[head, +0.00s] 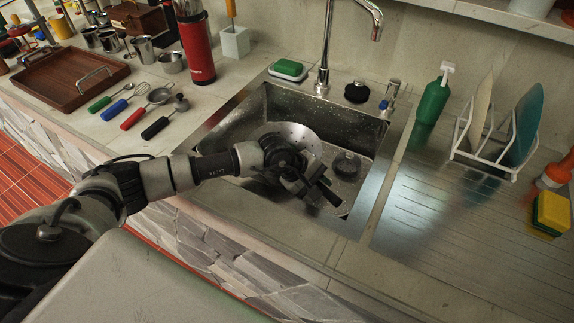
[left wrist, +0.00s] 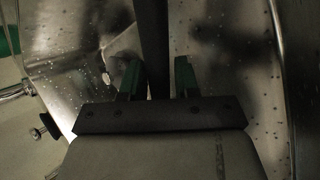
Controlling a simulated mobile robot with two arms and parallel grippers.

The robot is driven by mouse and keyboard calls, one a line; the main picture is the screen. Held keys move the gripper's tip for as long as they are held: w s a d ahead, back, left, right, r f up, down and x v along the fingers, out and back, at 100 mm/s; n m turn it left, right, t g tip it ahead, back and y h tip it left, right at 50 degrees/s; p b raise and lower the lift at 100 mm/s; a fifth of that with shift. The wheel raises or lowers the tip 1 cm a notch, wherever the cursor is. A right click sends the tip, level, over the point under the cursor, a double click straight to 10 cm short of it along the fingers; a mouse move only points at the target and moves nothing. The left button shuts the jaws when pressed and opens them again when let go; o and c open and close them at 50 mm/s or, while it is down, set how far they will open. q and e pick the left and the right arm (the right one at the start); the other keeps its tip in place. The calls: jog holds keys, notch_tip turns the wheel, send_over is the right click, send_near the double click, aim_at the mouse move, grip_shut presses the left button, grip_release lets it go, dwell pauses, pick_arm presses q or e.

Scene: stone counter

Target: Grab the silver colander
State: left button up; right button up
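A round, shiny silver piece that looks like the colander (head: 291,134) lies in the sink, partly hidden behind my left gripper (head: 318,190). My left gripper reaches down into the sink from the left, at the near side of this piece. In the left wrist view, the green-tipped fingers of the left gripper (left wrist: 158,80) are apart. A dark bar (left wrist: 153,45) runs between them, with narrow gaps seeming to show on both sides. I cannot tell whether it is the colander's handle. Speckled metal shows behind. My right gripper is not in view.
The metal sink (head: 340,118) has a drain piece (head: 347,164) and a tall faucet (head: 325,50). A green bottle (head: 433,100) and dish rack (head: 484,150) stand right. Several utensils (head: 134,118) and a wooden tray (head: 70,78) lie left. The ribbed drainboard (head: 450,220) is mostly clear.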

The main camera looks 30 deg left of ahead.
pick_arm(q)
grip_shut()
jog(key=shift+r, duration=0.1)
